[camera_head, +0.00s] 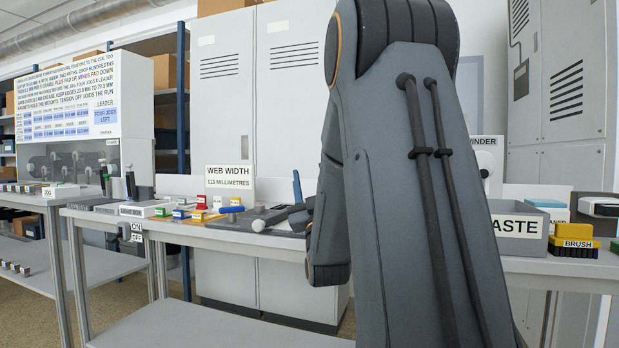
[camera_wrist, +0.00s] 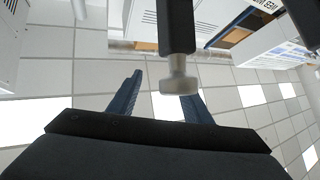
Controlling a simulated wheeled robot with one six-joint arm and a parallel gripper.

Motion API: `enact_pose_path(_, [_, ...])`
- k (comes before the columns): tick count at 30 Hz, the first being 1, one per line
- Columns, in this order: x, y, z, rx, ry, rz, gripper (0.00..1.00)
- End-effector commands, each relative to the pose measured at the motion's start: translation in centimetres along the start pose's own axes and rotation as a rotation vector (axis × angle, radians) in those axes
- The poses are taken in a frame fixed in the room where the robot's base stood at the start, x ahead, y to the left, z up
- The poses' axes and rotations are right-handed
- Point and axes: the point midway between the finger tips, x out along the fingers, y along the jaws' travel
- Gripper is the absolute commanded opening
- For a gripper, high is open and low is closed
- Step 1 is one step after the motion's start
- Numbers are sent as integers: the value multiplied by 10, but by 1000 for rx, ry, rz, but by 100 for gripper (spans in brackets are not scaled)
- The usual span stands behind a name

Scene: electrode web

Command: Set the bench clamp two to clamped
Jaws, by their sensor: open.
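In the wrist view a dark clamp-like bar (camera_wrist: 176,28) with a pale grey rounded tip (camera_wrist: 180,87) comes down from the top edge, close to my fingers. I cannot tell whether it belongs to bench clamp two. My gripper (camera_wrist: 160,78) is open, its two dark blue fingers apart, and nothing is clearly held between them.
The bench (camera_head: 185,229) carries several small coloured blocks and a WEB WIDTH sign (camera_head: 229,177). Right of my arm are a grey WASTE bin (camera_head: 518,226) and a yellow BRUSH (camera_head: 572,242). Tall grey cabinets (camera_head: 222,100) stand behind.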

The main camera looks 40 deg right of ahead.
Motion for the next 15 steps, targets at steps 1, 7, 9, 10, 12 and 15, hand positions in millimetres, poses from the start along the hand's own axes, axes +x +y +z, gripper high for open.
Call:
enact_pose_path(1, [-5, 0, 0, 0, -2, -1, 45])
enact_pose_path(7, [-37, 0, 1, 0, -4, -1, 45])
enact_pose_path(9, [-48, 0, 1, 0, -3, -1, 45])
enact_pose_path(10, [-53, 0, 1, 0, -4, -2, 45])
enact_pose_path(12, [-61, 0, 1, 0, -3, -1, 45])
enact_pose_path(15, [-70, 0, 0, 0, -1, -1, 45])
